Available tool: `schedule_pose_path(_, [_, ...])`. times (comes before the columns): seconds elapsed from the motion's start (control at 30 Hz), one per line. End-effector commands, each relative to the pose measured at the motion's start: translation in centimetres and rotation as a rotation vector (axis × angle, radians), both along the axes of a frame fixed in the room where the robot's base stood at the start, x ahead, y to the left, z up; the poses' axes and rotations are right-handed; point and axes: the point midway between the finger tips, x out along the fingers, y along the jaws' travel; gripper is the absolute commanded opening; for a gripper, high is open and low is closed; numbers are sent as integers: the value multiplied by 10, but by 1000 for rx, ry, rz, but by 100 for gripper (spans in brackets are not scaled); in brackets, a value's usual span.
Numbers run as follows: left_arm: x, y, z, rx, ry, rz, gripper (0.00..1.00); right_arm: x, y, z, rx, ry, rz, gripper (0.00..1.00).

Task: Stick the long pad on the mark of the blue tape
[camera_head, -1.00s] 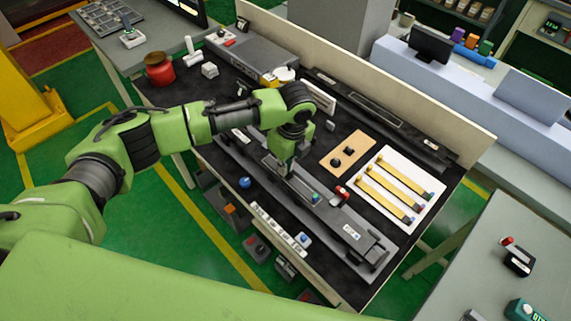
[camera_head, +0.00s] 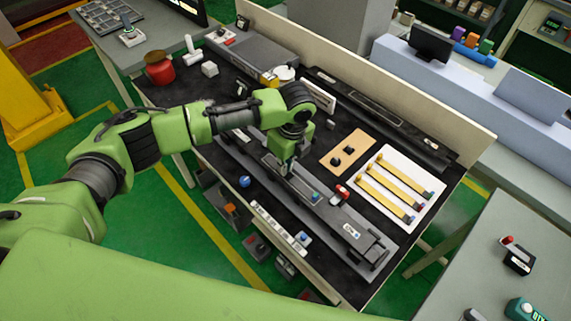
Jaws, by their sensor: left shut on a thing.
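A long dark grey trim part (camera_head: 326,213) lies diagonally across the black-topped bench. A small blue-green patch (camera_head: 316,196) shows on it, to the right of my gripper; I cannot tell for sure that it is the blue tape mark. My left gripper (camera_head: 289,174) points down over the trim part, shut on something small. The held thing is mostly hidden and too small to identify; I cannot tell whether it touches the trim. Two small black pieces (camera_head: 349,149) sit on a tan board (camera_head: 338,160). My right gripper is not in view.
A white sheet (camera_head: 433,205) with several yellow strips lies to the right. A red-and-white item (camera_head: 340,192) is close to the trim's far side. A blue round item (camera_head: 245,181) and a white strip (camera_head: 273,221) lie near the front edge. A red pot (camera_head: 159,69) stands at the back left.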

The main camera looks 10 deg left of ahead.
Motion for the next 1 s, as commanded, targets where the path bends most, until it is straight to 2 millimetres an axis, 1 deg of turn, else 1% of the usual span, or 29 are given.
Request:
schedule_pose_path(0.43, [0,0,-1,1,1,0,0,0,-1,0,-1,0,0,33])
schedule_pose_path(0.5, [0,0,-1,1,1,0,19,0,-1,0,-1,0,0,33])
schedule_pose_path(0.53, [0,0,-1,1,1,0,26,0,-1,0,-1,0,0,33])
schedule_pose_path(0.87, [0,0,0,0,0,0,26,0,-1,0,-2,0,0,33])
schedule_pose_path(0.97, [0,-1,5,-1,-2,0,26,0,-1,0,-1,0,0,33])
schedule_pose_path(1.0, [0,-2,10,-2,-2,0,26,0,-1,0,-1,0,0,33])
